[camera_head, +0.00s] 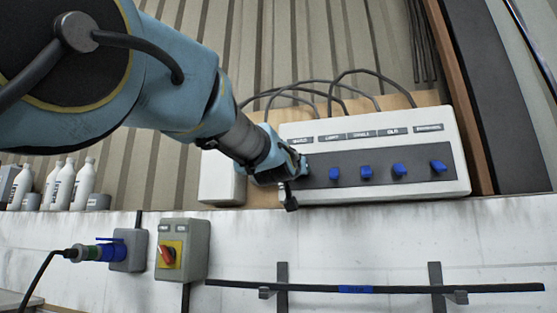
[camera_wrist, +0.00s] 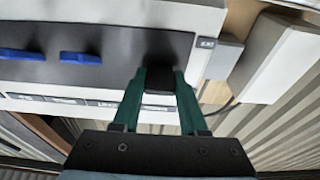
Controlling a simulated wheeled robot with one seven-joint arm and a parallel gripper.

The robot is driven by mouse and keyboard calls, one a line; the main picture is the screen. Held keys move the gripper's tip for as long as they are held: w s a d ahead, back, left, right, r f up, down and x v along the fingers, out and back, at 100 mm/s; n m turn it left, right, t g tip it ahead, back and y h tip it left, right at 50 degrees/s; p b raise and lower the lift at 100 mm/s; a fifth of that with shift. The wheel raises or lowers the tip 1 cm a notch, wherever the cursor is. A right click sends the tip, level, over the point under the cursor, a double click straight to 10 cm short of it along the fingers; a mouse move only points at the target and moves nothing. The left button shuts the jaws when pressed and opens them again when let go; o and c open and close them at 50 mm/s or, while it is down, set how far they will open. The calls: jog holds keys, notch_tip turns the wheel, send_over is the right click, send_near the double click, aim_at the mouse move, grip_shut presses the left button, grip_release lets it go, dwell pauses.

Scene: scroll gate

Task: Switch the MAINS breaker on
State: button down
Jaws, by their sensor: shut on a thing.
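A white breaker box (camera_head: 375,120) with a dark strip (camera_head: 385,170) is fixed to the wall, with a row of labels above several blue levers. Most label print is too small to read surely, so I cannot tell which is MAINS. My gripper (camera_head: 299,172) is at the strip's left end, beside the leftmost visible blue lever (camera_head: 334,174). In the wrist view, the green fingers of my gripper (camera_wrist: 160,78) are shut at the strip's end. A dark block shows between them. The held part is mostly hidden; it appears to be the end breaker's lever.
A grey box (camera_head: 182,247) with a red rotary switch on yellow and a blue plug (camera_head: 107,250) are on the lower wall. A black bar (camera_head: 400,289) lies across two brackets. White bottles (camera_head: 68,182) stand left. Cables loop above the breaker box.

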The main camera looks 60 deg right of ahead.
jog(key=r+y+p, duration=0.1)
jog(key=y+p, duration=0.1)
jog(key=p, duration=0.1)
jog(key=shift+s+r+g, duration=0.1)
jog(key=shift+r+g, duration=0.1)
jog(key=shift+g, duration=0.2)
jog(key=shift+d+r+g+y+p, duration=0.1)
jog(key=shift+g+y+p, duration=0.2)
jog(key=shift+y+p, duration=0.55)
jog(key=shift+y, duration=0.25)
jog(key=shift+c, duration=2.2)
grip_release()
jog(key=b+v, duration=1)
jog(key=shift+a, duration=0.35)
